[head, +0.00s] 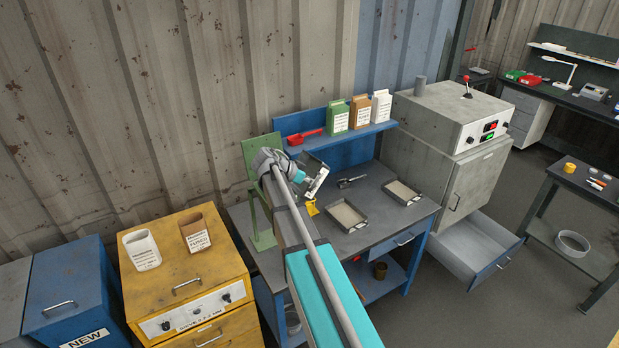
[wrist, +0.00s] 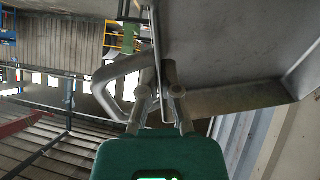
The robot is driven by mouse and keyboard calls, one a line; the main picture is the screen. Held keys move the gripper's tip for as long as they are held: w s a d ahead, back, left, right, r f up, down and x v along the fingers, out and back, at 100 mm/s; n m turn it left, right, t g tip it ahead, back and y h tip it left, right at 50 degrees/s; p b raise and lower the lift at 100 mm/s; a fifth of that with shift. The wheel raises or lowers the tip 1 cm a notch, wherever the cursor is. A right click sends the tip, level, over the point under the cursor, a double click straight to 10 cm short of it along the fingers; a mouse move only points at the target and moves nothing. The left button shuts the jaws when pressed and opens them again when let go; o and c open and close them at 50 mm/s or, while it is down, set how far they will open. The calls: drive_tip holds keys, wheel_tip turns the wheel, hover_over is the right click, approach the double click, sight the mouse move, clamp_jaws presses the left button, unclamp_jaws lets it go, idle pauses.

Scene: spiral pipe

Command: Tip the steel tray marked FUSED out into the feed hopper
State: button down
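My gripper (head: 300,177) is raised over the left part of the workbench, shut on a grey steel tray (head: 313,165). The tray is steeply tilted, with a pale face toward the right; no marking on it is readable. In the wrist view my gripper's fingers (wrist: 160,92) close on the tray's edge beside a bent metal handle (wrist: 112,88), and the tray's grey surface (wrist: 225,45) fills the upper right. A green stand with an upright panel (head: 259,148) is just behind my arm. I cannot tell which part is the feed hopper, and the tray's contents are hidden.
Two shallow trays, one near the bench front (head: 347,215) and one to its right (head: 403,191), lie on the bench (head: 375,233). A small yellow piece (head: 312,208) is below the held tray. Cartons and a red scoop (head: 304,136) occupy the shelf. A drawer (head: 478,255) stands open at right.

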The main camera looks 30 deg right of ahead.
drive_tip(key=d+y, duration=0.1)
drive_tip(key=f+t+y+p, duration=0.1)
drive_tip(key=s+d+f+y, duration=0.1)
drive_tip(key=shift+d+f+y+p, duration=0.15)
drive_tip(key=shift+d+y+p, duration=0.15)
drive_tip(key=shift+y+p, duration=0.1)
drive_tip(key=shift+s+d+f+m+t+y+p, duration=0.15)
drive_tip(key=shift+d+f+t+y+p, duration=0.25)
drive_tip(key=shift+y, duration=0.55)
drive_tip(key=shift+s+d+f+m+t+y+p, duration=0.15)
drive_tip(key=shift+d+t+y, duration=0.3)
drive_tip(key=shift+y, duration=0.45)
drive_tip(key=shift+s+d+f+t+y+p, duration=0.15)
drive_tip(key=shift+d+t+y, duration=0.1)
drive_tip(key=shift+d+y, duration=0.55)
drive_tip(key=shift+a, duration=0.2)
